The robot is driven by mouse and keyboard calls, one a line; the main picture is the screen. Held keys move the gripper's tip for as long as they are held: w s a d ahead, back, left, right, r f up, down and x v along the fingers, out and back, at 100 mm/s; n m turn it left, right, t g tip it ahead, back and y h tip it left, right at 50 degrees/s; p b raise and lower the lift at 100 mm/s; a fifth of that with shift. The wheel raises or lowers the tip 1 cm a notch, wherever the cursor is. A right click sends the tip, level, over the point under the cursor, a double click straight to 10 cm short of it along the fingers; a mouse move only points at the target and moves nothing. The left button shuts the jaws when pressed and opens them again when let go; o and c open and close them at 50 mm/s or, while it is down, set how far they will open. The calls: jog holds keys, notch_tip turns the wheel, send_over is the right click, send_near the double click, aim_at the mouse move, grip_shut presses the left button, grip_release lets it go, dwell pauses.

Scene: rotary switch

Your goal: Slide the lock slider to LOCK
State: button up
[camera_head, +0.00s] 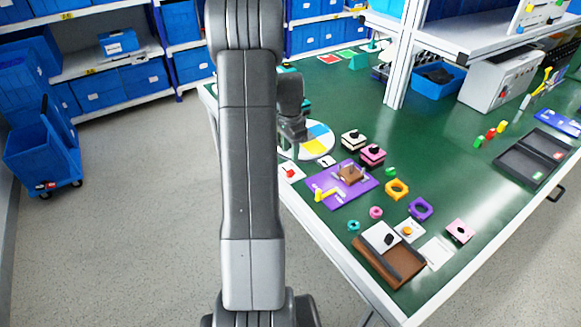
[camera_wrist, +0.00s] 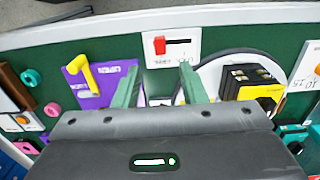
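The lock slider is a red knob (camera_wrist: 160,45) at the left end of a dark slot on a white plate (camera_wrist: 173,58) in the wrist view. The plate's lettering is upside down there and too small to read surely. In the head view the white plate (camera_head: 291,172) with its red knob sits at the table's near edge, just right of my arm. My gripper (camera_wrist: 159,69) is open, with its two green fingers apart and nothing between them. The fingertips lie just below the plate in the wrist view, and their height above the table is unclear.
A purple board (camera_head: 345,187) with a yellow lever (camera_wrist: 82,70) stands beside the plate. On the other side is a round disc (camera_head: 318,140) with coloured sectors and a dark and yellow block (camera_wrist: 250,82). Several small parts and a brown tray (camera_head: 388,268) lie farther along the table.

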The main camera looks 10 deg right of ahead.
aim_at(290, 171)
notch_tip(290, 171, down, 8)
jog(key=shift+f+p, duration=0.15)
jog(key=shift+p, duration=0.2)
jog(key=shift+w, duration=0.1)
grip_shut()
